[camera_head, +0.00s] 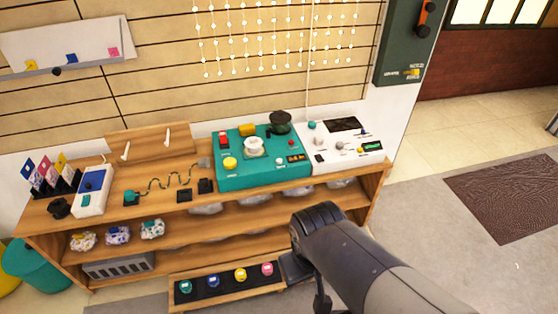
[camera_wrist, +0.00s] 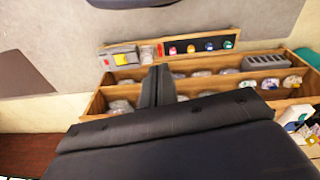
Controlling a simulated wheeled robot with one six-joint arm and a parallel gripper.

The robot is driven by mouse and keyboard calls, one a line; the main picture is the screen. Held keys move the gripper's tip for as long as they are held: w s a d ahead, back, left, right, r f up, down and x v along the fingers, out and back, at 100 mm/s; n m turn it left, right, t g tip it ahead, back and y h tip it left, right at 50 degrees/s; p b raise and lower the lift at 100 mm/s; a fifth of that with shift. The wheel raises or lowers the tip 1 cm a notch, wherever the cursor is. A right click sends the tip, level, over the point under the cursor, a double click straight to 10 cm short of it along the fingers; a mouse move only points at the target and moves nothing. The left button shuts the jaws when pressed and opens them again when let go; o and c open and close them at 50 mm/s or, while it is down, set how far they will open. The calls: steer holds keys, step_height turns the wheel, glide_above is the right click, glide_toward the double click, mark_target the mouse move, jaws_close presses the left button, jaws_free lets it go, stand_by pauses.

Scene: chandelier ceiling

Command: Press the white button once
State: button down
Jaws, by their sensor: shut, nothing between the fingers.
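A large round white button (camera_head: 254,146) sits on the teal console (camera_head: 232,181) on top of the wooden shelf, in the head view. The white panel beside it also carries small pale knobs, too small to tell apart. My gripper (camera_head: 296,267) is in front of the shelf, below and to the right of the white button and well apart from it. In the wrist view its dark fingers (camera_wrist: 155,88) are together with nothing between them. I cannot make out the white button in the wrist view.
On the teal console are a yellow button (camera_head: 230,164), a red switch (camera_head: 223,140) and a dark knob (camera_head: 280,122). The white panel (camera_head: 318,164) stands to the right. A low tray (camera_head: 214,298) with several coloured buttons lies below. Open floor (camera_head: 420,220) is at right.

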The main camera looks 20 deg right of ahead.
steer(key=w+a+f+m+t+y+b, duration=0.1)
steer(key=w+a+m, duration=0.4)
steer(key=a, duration=0.7)
steer(key=w+a+f+m+t+y+b, duration=0.1)
steer(key=w+a+f+m+y+b, duration=0.3)
steer(key=w+a, duration=0.6)
steer(key=w+a+f+m+t+y+b, duration=0.1)
steer(key=w+a+f+m+y+b, duration=0.2)
steer(key=a, duration=1.3)
steer(key=w+f+m, duration=0.1)
steer(key=w+m, duration=0.2)
steer(key=w, duration=0.1)
steer(key=shift+w+f+y, duration=0.15)
steer(key=shift+w+y, duration=0.1)
steer(key=shift+y, duration=0.15)
steer(key=shift+w, duration=0.1)
